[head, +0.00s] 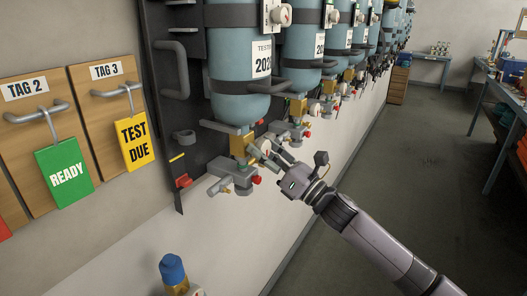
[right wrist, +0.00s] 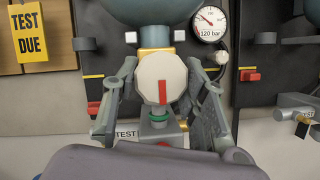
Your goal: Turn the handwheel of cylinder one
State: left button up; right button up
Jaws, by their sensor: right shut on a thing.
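The nearest blue-grey cylinder (head: 238,50) hangs upside down on the dark wall rack, with a brass valve (head: 240,146) at its lower end. In the right wrist view its handwheel (right wrist: 150,76) is a white many-sided knob with a red bar standing upright on its face. The handwheel shows small and partly covered in the head view (head: 265,146). My right gripper (head: 271,151) is shut on the handwheel, with one finger on each side of it. My left gripper is not in view.
A gauge marked 120 bar (right wrist: 210,22) sits right of the handwheel. More cylinders (head: 303,45) line the wall. A green READY tag (head: 64,172) and a yellow TEST DUE tag (head: 135,141) hang at left. A blue-capped fitting (head: 172,270) stands below. The floor (head: 400,170) at right is clear.

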jog(key=shift+m, duration=0.5)
